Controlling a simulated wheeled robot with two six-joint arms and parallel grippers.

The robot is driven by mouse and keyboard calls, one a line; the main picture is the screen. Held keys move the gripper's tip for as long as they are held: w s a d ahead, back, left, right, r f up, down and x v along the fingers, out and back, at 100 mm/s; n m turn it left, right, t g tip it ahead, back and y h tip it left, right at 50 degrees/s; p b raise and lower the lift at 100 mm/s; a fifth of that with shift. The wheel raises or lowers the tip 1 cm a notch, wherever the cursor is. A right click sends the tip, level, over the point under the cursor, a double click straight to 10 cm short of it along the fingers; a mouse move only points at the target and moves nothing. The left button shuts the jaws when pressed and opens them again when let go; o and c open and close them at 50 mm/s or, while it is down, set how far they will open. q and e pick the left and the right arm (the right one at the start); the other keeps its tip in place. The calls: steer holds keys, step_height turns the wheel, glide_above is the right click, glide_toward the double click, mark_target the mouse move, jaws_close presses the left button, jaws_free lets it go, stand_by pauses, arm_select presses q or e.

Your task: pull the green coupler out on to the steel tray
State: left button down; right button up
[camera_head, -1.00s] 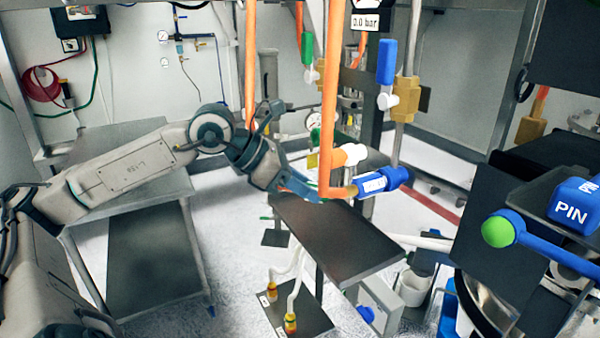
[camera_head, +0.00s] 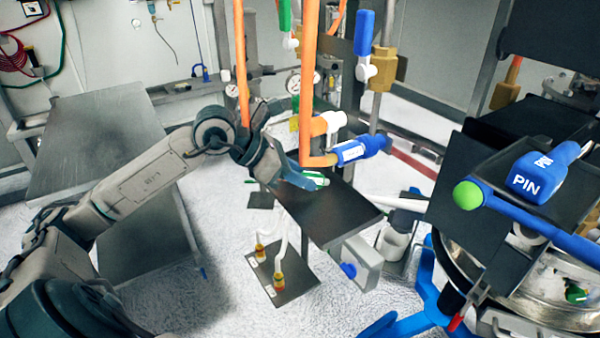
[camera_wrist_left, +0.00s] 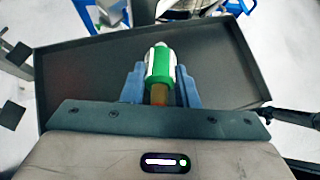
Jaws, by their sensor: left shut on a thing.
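The green coupler (camera_wrist_left: 160,66), with white side strips and a brassy end, sits between the blue fingers of my left gripper (camera_wrist_left: 160,76), which is shut on it. In the head view the left gripper (camera_head: 310,182) and part of the green coupler (camera_head: 317,179) show over the far part of the dark steel tray (camera_head: 345,217). The tray (camera_wrist_left: 88,68) fills the background of the left wrist view. Whether the coupler touches the tray, I cannot tell. My right gripper is not in view.
An orange hose (camera_head: 308,80) hangs just above the gripper, ending by a blue fitting (camera_head: 360,150). A blue PIN block (camera_head: 540,172) and a round steel vessel (camera_head: 530,305) are at right. A low plate (camera_head: 292,280) with two small connectors is below the tray.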

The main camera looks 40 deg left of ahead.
arm_select(q)
steer(key=shift+f, duration=0.15)
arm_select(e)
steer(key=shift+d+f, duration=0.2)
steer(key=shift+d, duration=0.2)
arm_select(q)
steer(key=c, duration=1)
jaws_free()
steer(key=shift+c, duration=0.2)
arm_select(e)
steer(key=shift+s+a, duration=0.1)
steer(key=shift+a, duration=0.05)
arm_select(q)
steer(key=shift+s+a, duration=0.1)
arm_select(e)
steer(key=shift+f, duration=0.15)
